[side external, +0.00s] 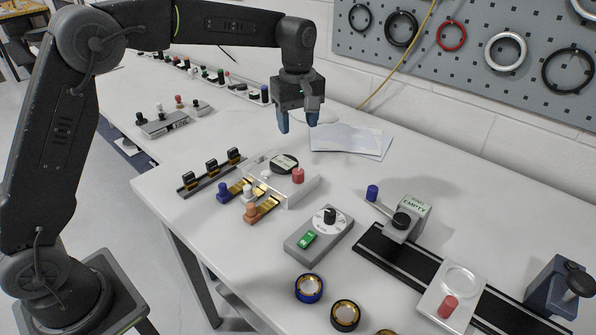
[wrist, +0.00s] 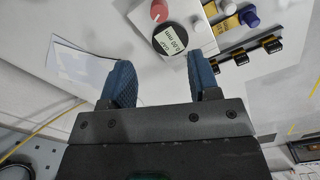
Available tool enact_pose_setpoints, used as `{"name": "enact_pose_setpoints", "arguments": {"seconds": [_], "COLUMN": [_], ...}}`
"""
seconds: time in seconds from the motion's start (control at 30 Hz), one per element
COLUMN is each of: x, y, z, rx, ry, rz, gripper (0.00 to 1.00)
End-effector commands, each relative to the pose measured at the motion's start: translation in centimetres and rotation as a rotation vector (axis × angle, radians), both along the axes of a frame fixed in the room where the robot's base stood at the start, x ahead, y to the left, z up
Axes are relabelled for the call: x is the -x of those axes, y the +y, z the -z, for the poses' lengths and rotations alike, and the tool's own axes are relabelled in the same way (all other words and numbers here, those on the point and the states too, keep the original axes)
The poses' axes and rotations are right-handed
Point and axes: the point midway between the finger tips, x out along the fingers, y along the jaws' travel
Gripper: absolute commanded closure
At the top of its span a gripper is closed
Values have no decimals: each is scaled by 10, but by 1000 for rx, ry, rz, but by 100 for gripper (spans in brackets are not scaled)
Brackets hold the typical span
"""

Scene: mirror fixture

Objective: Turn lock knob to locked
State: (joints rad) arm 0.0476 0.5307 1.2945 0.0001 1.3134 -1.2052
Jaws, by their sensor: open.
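My gripper (side external: 298,120) is open and empty, with blue fingers pointing down, high above the back of the table. In the wrist view its two fingers (wrist: 160,75) stand apart with nothing between them. Several knobs show, and no label tells which is the lock knob. A black knob (side external: 330,215) sits on a white dial of a grey box (side external: 318,235) with a green window.
A carriage marked EMPTY (side external: 415,206) with a black knob sits on a dark rail (side external: 392,261). A blue block with a black knob (side external: 557,285) is at the right. Gold-and-coloured tabs (side external: 250,192) lie left of the plate. White papers (side external: 350,140) lie behind. Ring parts (side external: 309,288) stand in front.

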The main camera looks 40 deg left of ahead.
Motion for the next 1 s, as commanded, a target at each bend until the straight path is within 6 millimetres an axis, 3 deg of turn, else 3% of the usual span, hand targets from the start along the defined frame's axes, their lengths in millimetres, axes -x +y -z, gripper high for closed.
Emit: {"name": "enact_pose_setpoints", "arguments": {"seconds": [0.23,0.7,1.0], "x": [-1,-1,-1], "y": [0,0,0], "z": [25,116,139], "rx": [0,1,1], "ry": [8,5,2], "rz": [-8,-6,-6], "gripper": [44,44,44]}}
